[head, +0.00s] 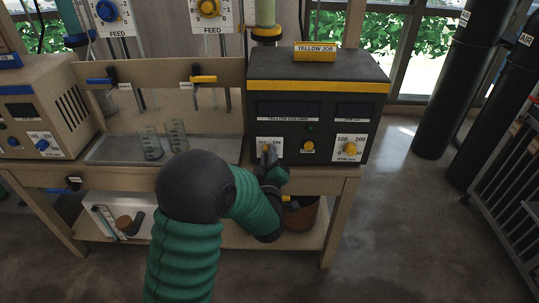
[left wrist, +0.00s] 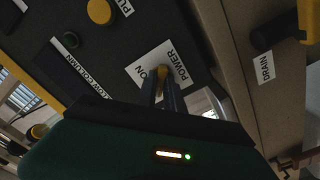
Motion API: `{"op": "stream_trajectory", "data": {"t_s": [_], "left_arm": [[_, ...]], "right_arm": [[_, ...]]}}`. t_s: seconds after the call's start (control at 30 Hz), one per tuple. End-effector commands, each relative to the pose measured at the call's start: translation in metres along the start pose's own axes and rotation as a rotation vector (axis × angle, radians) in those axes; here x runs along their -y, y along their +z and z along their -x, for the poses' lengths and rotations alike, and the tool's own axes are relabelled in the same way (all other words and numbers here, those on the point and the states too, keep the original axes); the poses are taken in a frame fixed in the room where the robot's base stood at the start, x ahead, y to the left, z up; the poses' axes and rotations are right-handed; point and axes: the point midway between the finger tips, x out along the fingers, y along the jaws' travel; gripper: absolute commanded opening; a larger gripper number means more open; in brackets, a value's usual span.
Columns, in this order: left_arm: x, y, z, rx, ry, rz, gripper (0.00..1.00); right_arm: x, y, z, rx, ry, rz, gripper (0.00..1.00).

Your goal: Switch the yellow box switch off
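The yellow box (head: 318,115) is a dark box with a yellow stripe and a "YELLOW JOB" sign on top, standing on the right of the bench. Its power switch has a white "ON / POWER" label, partly hidden by my left gripper (head: 269,155) in the head view. The two fingers are close together, right at the switch. Whether they touch it, and the lever's exact position, cannot be told. My right gripper is not in view.
Beside the switch are a yellow button (head: 307,146) and a stir dial (head: 350,149). Glass beakers (head: 151,142) stand on a tray (head: 112,149) to the left. A beige box (head: 43,100) stands further left. A brown bucket (head: 300,215) is below.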

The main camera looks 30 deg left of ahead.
Motion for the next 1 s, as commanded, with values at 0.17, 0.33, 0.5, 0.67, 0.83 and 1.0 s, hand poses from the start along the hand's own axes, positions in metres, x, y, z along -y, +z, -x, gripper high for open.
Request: {"op": "stream_trajectory", "data": {"t_s": [0.17, 0.33, 0.5, 0.67, 0.83, 1.0], "left_arm": [[0.003, 0.004, 0.001, 0.012, -0.006, -0.004, 0.34], [0.001, 0.002, 0.001, 0.007, -0.003, -0.003, 0.37], [0.001, 0.002, 0.003, 0.006, -0.002, -0.003, 0.37], [0.000, 0.002, 0.023, 0.006, 0.000, -0.004, 0.37], [0.000, 0.001, 0.048, 0.005, 0.000, -0.003, 0.37], [0.000, 0.001, 0.068, 0.003, 0.000, -0.002, 0.37]], "right_arm": [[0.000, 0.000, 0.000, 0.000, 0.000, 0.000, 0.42], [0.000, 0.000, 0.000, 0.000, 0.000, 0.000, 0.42], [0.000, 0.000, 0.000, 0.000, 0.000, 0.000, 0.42], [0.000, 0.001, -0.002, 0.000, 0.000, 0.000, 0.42], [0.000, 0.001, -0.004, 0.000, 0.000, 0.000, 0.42], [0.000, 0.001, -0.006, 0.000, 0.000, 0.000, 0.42]]}}
